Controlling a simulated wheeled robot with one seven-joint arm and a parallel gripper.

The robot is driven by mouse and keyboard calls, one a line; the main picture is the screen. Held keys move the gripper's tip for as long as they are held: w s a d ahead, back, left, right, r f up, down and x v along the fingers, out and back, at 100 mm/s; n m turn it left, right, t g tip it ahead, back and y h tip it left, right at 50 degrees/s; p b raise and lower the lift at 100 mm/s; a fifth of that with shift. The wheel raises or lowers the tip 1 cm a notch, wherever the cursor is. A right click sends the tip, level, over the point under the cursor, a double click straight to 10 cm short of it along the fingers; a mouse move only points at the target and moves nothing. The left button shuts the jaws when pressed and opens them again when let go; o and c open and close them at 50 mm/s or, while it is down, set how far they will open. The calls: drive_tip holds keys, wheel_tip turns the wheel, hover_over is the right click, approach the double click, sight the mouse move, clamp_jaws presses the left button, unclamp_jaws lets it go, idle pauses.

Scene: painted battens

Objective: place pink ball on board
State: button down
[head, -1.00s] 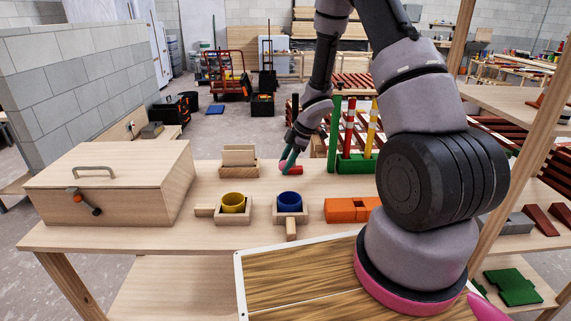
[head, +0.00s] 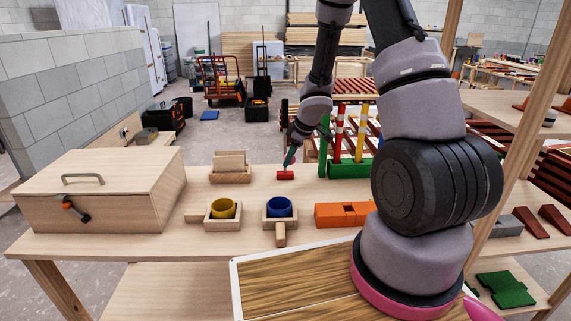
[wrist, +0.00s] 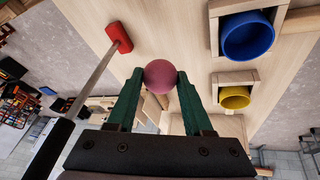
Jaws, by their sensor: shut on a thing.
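The pink ball (wrist: 160,76) is held between the two green fingertips of my gripper (wrist: 159,83) in the wrist view. My gripper is shut on it and above the workbench. In the head view my gripper (head: 288,161) is over the far part of the bench, just above a red block in the picture; the ball cannot be made out clearly there. A wood-grained board (head: 290,285) with a white edge lies at the bottom of the head view, partly covered by my arm. I cannot tell whether it is the task's board.
Upright coloured battens (head: 338,135) stand in a green base right of my gripper.

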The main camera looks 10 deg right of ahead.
drive_tip(key=w+d+r+m+h, duration=0.1)
drive_tip(key=d+r+m+h, duration=0.3)
drive_tip(key=m, duration=0.7)
wheel_tip(320, 180, up, 2)
drive_tip(key=shift+w+d+r+m+h, duration=0.1)
drive_tip(key=shift+w+d+m+h, duration=0.25)
drive_tip(key=shift+d, duration=0.65)
drive_tip(key=shift+a, duration=0.1)
